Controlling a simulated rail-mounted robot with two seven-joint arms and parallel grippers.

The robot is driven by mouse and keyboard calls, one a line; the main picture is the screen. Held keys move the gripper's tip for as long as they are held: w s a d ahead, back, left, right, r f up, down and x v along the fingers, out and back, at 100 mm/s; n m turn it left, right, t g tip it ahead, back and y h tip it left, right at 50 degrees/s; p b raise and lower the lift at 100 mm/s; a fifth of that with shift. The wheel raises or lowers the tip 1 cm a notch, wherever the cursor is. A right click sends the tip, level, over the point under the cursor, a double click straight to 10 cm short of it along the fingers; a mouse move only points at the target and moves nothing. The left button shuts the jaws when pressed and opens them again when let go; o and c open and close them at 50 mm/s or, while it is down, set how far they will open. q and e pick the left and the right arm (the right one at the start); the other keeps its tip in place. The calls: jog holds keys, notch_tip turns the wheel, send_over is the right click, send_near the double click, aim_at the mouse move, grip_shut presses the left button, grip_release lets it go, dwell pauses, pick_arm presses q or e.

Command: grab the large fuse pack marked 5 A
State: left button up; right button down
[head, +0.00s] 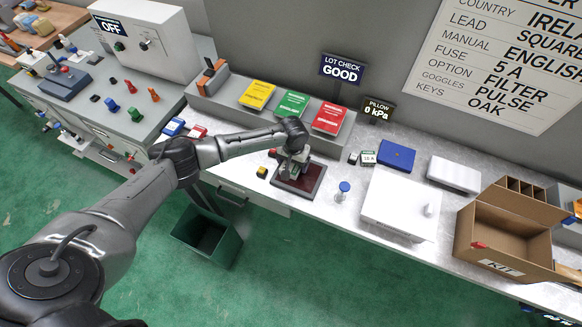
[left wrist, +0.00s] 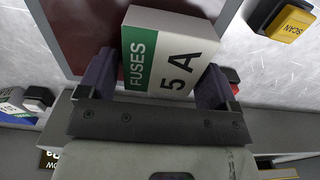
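The fuse pack marked 5 A (left wrist: 168,55) is a white box with a green FUSES band. In the left wrist view it sits between the two dark fingers of my left gripper (left wrist: 160,88), which look shut against its sides. In the head view my left gripper (head: 293,168) is low over a dark red pad (head: 312,186) on the bench, and the pack is mostly hidden by the gripper. The pad also shows behind the pack in the left wrist view (left wrist: 75,25). Whether the pack touches the pad I cannot tell. My right gripper is not in view.
A yellow SCAN button (left wrist: 288,22) is beside the pad. A small white pack (head: 368,158), a blue box (head: 397,156), a white lidded case (head: 402,205) and an open KIT carton (head: 505,245) stand to the right. Yellow, green and red packs (head: 329,119) lie on the shelf behind.

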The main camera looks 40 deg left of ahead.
pick_arm(q)
jog(key=c, duration=0.8)
